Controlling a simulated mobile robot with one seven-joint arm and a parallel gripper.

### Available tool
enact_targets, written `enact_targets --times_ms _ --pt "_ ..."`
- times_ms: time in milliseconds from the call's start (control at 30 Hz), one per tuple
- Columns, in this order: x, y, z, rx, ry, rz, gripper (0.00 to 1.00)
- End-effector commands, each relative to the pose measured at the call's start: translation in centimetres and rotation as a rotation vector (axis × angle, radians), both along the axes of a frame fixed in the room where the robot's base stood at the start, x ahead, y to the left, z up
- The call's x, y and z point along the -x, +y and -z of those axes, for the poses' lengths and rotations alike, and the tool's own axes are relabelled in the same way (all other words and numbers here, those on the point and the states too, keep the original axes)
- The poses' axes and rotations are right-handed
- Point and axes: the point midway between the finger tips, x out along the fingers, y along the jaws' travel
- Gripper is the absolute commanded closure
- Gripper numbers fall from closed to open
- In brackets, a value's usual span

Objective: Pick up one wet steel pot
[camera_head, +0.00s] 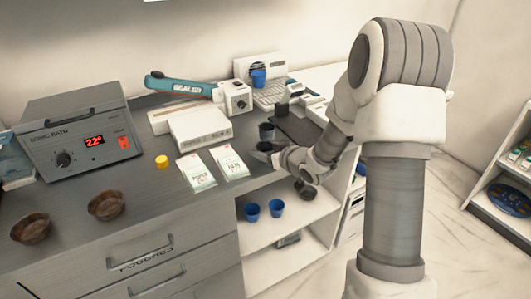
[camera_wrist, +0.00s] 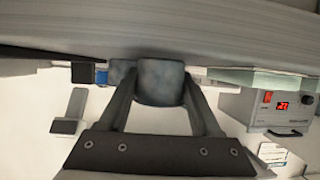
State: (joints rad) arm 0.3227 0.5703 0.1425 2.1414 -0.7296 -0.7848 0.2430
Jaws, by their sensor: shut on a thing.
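My gripper (camera_wrist: 158,100) is shut on a grey steel pot (camera_wrist: 160,82), with one finger on each side of it in the wrist view. A second dark pot (camera_wrist: 122,72) shows just behind and left of the held one. In the head view, my gripper (camera_head: 268,152) is low over the counter's right part, and a dark pot (camera_head: 266,131) stands just behind it. The held pot is mostly hidden there by my gripper. I cannot tell whether it touches the counter or whether it is wet.
The counter (camera_head: 70,195) also holds a sonic bath (camera_head: 80,130), a sealer (camera_head: 185,88), two pouch packs (camera_head: 212,167), a yellow cap (camera_head: 161,161) and two brown bowls (camera_head: 106,205). A keyboard (camera_head: 270,95) lies behind. Blue cups (camera_head: 276,208) stand on the shelf below.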

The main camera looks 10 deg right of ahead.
Motion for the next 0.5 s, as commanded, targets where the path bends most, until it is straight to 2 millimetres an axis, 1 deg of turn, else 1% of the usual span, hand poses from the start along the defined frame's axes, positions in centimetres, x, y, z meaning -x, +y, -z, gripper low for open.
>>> enact_targets --times_ms 33,67,100,333,433,500 --pt "0.0 0.0 0.0 0.000 0.000 0.000 0.83" --pt "0.0 0.0 0.0 0.000 0.000 0.000 0.89" --pt "0.0 0.0 0.0 0.000 0.000 0.000 0.90" --pt "0.0 0.0 -0.2 0.000 -0.001 0.000 0.91" --pt "0.0 0.0 -0.7 0.000 -0.001 0.000 0.91" --pt "0.0 0.0 -1.4 0.000 -0.002 0.001 0.91"
